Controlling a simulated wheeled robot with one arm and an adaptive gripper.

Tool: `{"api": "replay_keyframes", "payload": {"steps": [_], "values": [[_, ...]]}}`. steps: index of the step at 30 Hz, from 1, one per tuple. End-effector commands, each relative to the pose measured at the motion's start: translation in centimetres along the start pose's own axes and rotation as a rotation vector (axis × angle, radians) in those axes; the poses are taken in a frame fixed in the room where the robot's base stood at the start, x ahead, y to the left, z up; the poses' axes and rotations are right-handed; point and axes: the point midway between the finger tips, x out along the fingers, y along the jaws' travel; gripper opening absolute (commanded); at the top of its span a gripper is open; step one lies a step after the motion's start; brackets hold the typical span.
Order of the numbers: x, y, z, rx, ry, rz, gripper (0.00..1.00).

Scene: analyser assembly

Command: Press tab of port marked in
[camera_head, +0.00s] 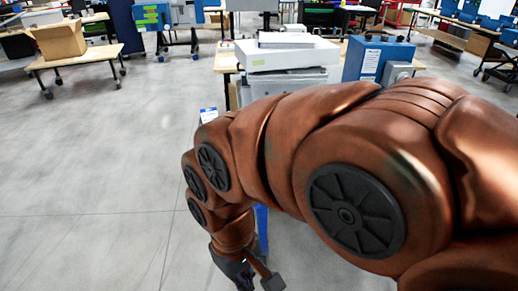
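My gripper (257,281) hangs low at the bottom middle, over or near the floor, partly cut by the picture's lower edge. Its dark fingers are small and seen from above and behind, so I cannot tell whether it is open or shut. I see nothing held in it. A blue box-like unit (376,58) with a white label and a grey fitting stands on a table beyond my arm. I cannot make out a port marked "in" or a tab; my copper-coloured arm hides much of the area in front of the unit.
White and grey equipment (287,54) is stacked left of the blue unit, on a wooden-topped table (226,58). A cardboard box (60,40) sits on another table (78,57) at the upper left. The grey floor (95,170) is clear at the left.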

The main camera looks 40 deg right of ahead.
Motion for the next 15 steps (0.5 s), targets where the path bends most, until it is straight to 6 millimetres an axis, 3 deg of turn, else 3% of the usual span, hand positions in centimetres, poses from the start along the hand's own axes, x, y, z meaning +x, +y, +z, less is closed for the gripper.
{"api": "replay_keyframes", "payload": {"steps": [5,8,11,15], "values": [[0.1,0.1,-0.6,0.009,0.007,-0.002,0.0],[0.2,0.3,-2.6,0.043,0.038,-0.007,0.0],[-0.1,1.1,-6.5,0.108,0.105,-0.02,0.0],[-0.6,3.4,-13.7,0.246,0.225,-0.05,0.0]]}}
